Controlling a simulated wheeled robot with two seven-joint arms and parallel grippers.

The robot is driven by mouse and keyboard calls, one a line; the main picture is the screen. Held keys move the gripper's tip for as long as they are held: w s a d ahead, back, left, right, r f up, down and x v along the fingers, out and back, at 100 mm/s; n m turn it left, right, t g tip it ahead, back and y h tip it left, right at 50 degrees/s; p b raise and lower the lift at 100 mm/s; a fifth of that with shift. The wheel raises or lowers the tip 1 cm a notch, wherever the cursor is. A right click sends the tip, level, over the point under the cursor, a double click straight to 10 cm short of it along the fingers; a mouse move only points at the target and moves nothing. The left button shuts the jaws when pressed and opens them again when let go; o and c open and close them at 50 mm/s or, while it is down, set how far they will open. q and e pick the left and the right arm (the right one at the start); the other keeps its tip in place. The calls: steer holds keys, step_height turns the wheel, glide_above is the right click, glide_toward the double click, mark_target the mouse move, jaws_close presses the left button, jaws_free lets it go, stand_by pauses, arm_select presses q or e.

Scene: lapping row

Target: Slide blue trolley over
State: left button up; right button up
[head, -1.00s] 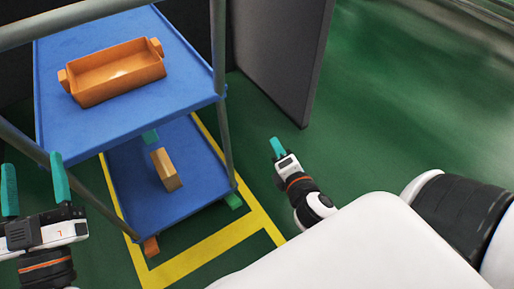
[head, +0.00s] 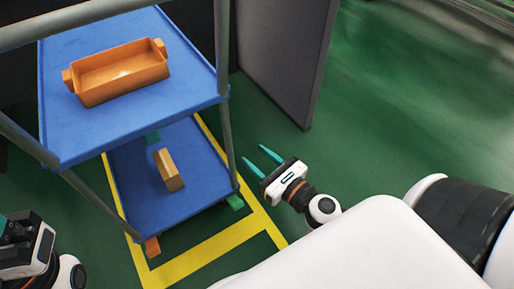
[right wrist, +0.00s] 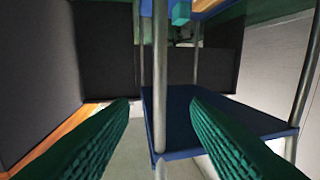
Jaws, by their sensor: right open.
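The blue trolley (head: 75,125) stands on the left of the head view, with two blue shelves and grey posts. My right gripper (head: 254,154) is open and empty, to the right of the trolley and apart from it. In the right wrist view its two green fingers are spread, and a trolley post (right wrist: 160,70) and blue shelf (right wrist: 225,125) show beyond and between them. My left gripper (head: 18,238) is at the lower left edge, in front of the trolley; its fingers are mostly cut off or hidden.
An orange tray (head: 105,93) is on the upper shelf and a wooden block (head: 169,170) on the lower shelf. A yellow floor line (head: 215,243) runs around the trolley's base. A dark panel (head: 290,65) stands behind. Green floor (head: 400,130) is clear at right.

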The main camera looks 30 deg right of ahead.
mark_target(230, 135)
steer(key=w, duration=0.4)
steer(key=w+a+p, duration=0.1)
steer(key=w, duration=0.3)
steer(key=w+a+p, duration=0.1)
steer(key=w, duration=0.2)
steer(key=shift+w+a, duration=0.15)
steer(key=shift+w, duration=0.25)
steer(key=shift+c, duration=0.5)
jaws_close()
stand_by(0.4)
